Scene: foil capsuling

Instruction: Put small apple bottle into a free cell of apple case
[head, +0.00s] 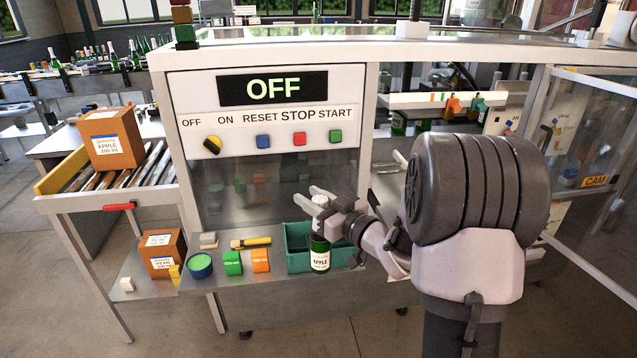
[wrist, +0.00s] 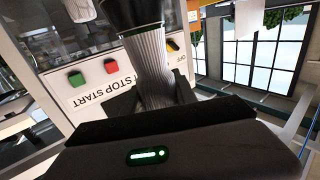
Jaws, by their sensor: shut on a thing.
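In the head view a green bottle labelled APPLE (head: 320,257) hangs upright in my gripper (head: 318,206), in front of the green bin. My gripper is shut on its pale upper part. In the wrist view the pale, ribbed neck (wrist: 155,65) of the held bottle shows between the jaws, with a dark part above it. A brown case labelled APPLE 200 ml (head: 112,140) stands on the roller conveyor at the left. Its cells cannot be seen from here.
A second brown case (head: 162,250) sits on the lower shelf at the left. A green bin (head: 298,245), a round blue-green tub (head: 200,266), green and orange blocks and a yellow-handled tool line the ledge. The machine's panel (head: 265,120) reads OFF. The roller conveyor (head: 150,172) has a yellow side rail.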

